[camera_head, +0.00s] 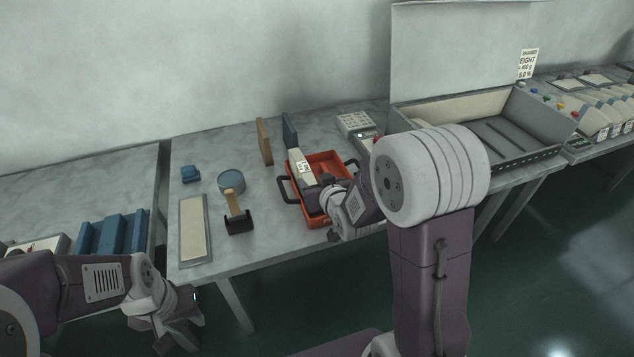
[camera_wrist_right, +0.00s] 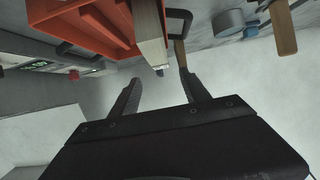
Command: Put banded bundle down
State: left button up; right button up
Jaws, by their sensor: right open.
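The banded bundle (camera_head: 297,157) is a pale block with a code-marked band. It shows at the red-orange tray (camera_head: 341,158), leaning or lying along its left part; its lower end is hidden by my right gripper. In the right wrist view the bundle (camera_wrist_right: 149,28) runs alongside the tray wall (camera_wrist_right: 95,20), its near end close to the fingertips. My right gripper (camera_wrist_right: 159,76) is open, its fingers spread either side of the bundle's end, with no clear contact. My left gripper (camera_head: 182,330) hangs low at the left, off the table's front; its jaws are unclear.
Left of the tray are a tan upright board (camera_head: 264,142), a dark blue one (camera_head: 289,131), a round tin (camera_head: 231,181), a wooden-handled tool (camera_head: 234,203) and a flat pale panel (camera_head: 194,229).

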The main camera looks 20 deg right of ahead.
jog(key=s+f+g, duration=0.4)
jog(key=s+g, duration=0.1)
jog(key=s, duration=0.6)
jog(key=s+f+g, duration=0.4)
jog(key=s+g, duration=0.2)
jog(key=s, duration=0.6)
jog(key=shift+f+m+g, duration=0.3)
jog(key=shift+f, duration=0.05)
